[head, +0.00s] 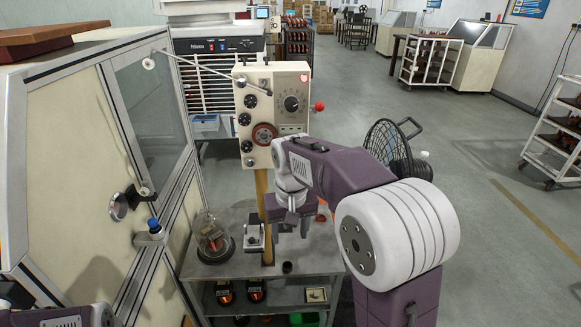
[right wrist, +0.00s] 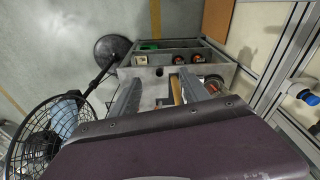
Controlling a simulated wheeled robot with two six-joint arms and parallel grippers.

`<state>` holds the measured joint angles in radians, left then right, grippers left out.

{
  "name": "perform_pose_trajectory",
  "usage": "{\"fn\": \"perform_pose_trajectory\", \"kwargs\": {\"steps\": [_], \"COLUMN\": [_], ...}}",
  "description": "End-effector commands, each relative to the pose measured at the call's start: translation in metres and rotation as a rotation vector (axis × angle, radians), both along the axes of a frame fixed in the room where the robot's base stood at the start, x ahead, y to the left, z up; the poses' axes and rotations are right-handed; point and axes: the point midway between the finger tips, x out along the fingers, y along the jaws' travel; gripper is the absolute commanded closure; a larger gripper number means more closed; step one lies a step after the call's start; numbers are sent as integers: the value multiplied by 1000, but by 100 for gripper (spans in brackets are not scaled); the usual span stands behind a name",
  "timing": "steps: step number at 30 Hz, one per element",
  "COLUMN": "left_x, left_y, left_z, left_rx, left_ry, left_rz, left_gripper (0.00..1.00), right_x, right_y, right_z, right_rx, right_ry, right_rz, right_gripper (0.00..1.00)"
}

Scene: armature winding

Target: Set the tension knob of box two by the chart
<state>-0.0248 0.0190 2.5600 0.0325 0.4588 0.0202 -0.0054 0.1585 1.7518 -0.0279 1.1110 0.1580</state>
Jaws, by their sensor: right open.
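A beige control box (head: 272,112) stands on a wooden post in the head view. Its face has a large black dial knob (head: 291,103) with a ring scale, several smaller black knobs (head: 245,118) down the left side and a brown disc (head: 264,134). A red ball knob (head: 319,106) sticks out on its right. No readable chart shows. My right gripper (head: 289,228) is open and empty, below and in front of the box, over the bench; its fingers also show in the right wrist view (right wrist: 160,77). Only part of my left arm shows.
The grey bench (head: 312,262) holds a glass dome (head: 212,238) and a small metal fixture (head: 254,232); its lower shelf holds copper-wound parts (head: 256,290). A framed cabinet (head: 70,160) stands close on the left. A black fan (head: 388,148) stands behind my right arm.

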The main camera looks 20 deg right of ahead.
Motion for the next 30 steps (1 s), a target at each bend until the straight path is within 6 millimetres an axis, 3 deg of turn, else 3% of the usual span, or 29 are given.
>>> {"fn": "perform_pose_trajectory", "kwargs": {"steps": [2,5,8,12,15,18,20,23,30], "left_x": [0,0,0,0,0,0,0,0,0], "left_y": [0,0,0,0,0,0,0,0,0], "left_z": [0,3,39,108,156,194,209,223,222], "left_rx": [0,0,0,0,0,0,0,0,0], "left_ry": [0,0,0,-1,-1,-1,-1,0,0], "left_rz": [0,0,0,0,0,0,0,0,0], "left_gripper": [35,35,35,35,35,35,35,35,35], "right_x": [-4,19,52,97,122,142,149,153,153], "right_y": [-1,-3,-11,-29,-44,-56,-62,-68,-71], "right_z": [6,45,118,228,291,331,342,341,335], "right_rx": [-3,-11,-21,-36,-46,-53,-54,-55,-56], "right_ry": [22,-39,-106,-198,-253,-290,-296,-268,-262], "right_rz": [-9,-22,-50,-101,-135,-160,-170,-179,-185], "right_gripper": [46,46,46,46,46,46,46,46,46]}}
